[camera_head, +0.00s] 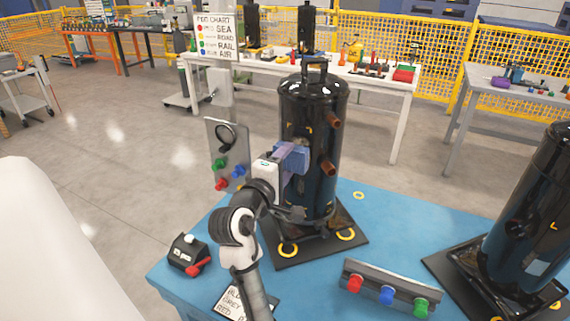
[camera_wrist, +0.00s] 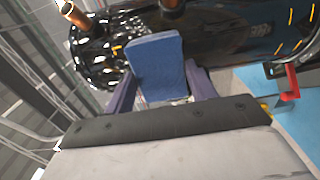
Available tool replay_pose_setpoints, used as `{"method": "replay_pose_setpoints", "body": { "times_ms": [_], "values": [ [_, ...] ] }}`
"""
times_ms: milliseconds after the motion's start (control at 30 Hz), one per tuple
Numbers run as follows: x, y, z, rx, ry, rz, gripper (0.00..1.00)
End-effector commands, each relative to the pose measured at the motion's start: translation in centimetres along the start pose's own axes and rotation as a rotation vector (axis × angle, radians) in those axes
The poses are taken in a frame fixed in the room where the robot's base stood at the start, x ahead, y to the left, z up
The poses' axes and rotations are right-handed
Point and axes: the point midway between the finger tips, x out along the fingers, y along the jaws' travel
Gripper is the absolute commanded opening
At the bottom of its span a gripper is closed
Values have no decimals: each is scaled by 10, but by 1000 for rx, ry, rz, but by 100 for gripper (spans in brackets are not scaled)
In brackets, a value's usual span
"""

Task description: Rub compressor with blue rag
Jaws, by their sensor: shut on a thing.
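The compressor (camera_head: 312,125) is a tall black glossy cylinder with copper stubs, upright on a dark base plate on the blue table. My gripper (camera_head: 285,160) is in front of its left side at mid height. It is shut on the blue rag (camera_head: 294,156), a folded blue pad. In the wrist view the blue rag (camera_wrist: 157,66) sits between the two purple fingers of my gripper (camera_wrist: 162,92), with the black compressor (camera_wrist: 225,32) right behind it. The rag looks to be at or against the compressor wall; I cannot tell if it touches.
A second black compressor (camera_head: 533,220) stands at the right of the blue table (camera_head: 400,232). A bar with red, blue and green knobs (camera_head: 387,289) lies in front. An upright knob panel (camera_head: 226,155) is left of the compressor. A black box with a red lever (camera_head: 189,256) sits at the left corner.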

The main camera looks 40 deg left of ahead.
Motion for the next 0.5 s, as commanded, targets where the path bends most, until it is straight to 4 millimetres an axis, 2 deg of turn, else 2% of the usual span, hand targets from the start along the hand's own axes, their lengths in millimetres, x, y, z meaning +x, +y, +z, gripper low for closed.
{"method": "replay_pose_setpoints", "body": {
  "times_ms": [500],
  "values": [
    [10,0,0,0,0,0,37]
  ]
}}
